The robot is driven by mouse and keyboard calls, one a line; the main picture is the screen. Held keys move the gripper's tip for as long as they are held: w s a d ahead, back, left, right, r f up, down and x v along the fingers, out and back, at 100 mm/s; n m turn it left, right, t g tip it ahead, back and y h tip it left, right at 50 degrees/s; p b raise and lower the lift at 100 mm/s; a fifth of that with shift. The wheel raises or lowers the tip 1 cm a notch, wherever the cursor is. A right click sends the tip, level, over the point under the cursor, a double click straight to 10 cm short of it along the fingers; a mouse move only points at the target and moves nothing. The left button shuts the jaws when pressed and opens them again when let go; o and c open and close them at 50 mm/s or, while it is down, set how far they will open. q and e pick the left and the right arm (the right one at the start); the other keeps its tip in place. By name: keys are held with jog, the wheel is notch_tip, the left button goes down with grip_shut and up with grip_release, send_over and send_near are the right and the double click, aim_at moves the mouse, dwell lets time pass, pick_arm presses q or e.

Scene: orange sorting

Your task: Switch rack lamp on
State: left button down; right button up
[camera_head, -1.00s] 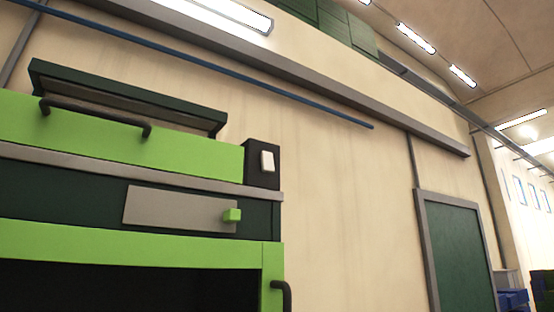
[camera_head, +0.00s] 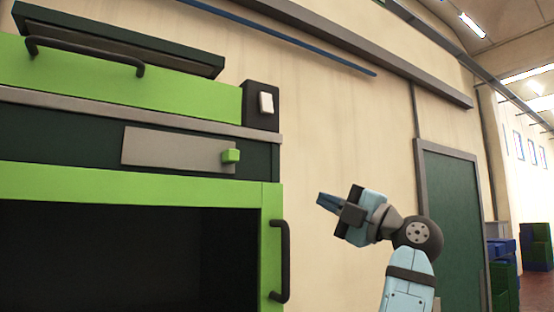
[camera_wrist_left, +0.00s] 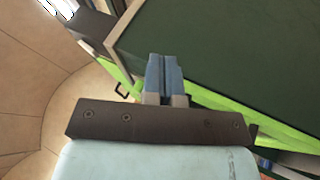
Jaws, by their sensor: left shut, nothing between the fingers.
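A white rocker switch (camera_head: 266,103) sits on a black box (camera_head: 261,119) at the upper right corner of the green rack (camera_head: 150,95) in the head view. Whether the rack's lamp is lit cannot be told. My left gripper (camera_head: 322,201) is to the right of the rack and lower than the switch in the picture, apart from it, with its blue fingers pointing left. It is shut and empty. The wrist view also shows the closed fingers (camera_wrist_left: 164,76) in front of a dark green panel (camera_wrist_left: 220,50). My right gripper is in neither view.
A light green knob (camera_head: 230,156) on a grey plate is below the switch. Black handles stick out at the rack's top (camera_head: 85,52) and right side (camera_head: 280,262). A dark green door (camera_head: 450,220) and blue and green crates (camera_head: 535,245) are farther right.

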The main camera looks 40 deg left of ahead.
pick_arm(q)
jog(key=s+d+r+m+t+h, duration=0.2)
jog(key=s+d+r+t+h, duration=0.1)
jog(key=s+r, duration=0.4)
jog(key=s+d+r+m+t+h, duration=0.2)
jog(key=s+r, duration=0.6)
jog(key=r, duration=0.5)
jog(key=d+t+h, duration=0.1)
jog(key=d+h, duration=0.1)
jog(key=h, duration=0.1)
jog(key=shift+d+r, duration=0.25)
jog(key=shift+d, duration=0.1)
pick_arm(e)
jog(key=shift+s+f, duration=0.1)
pick_arm(q)
jog(key=p, duration=0.4)
send_near(269, 107)
jog(key=x, duration=0.6)
jog(key=shift+w+a, duration=0.2)
jog(key=shift+a, duration=0.15)
jog(key=shift+w+a+f, duration=0.15)
jog(key=shift+a, duration=0.2)
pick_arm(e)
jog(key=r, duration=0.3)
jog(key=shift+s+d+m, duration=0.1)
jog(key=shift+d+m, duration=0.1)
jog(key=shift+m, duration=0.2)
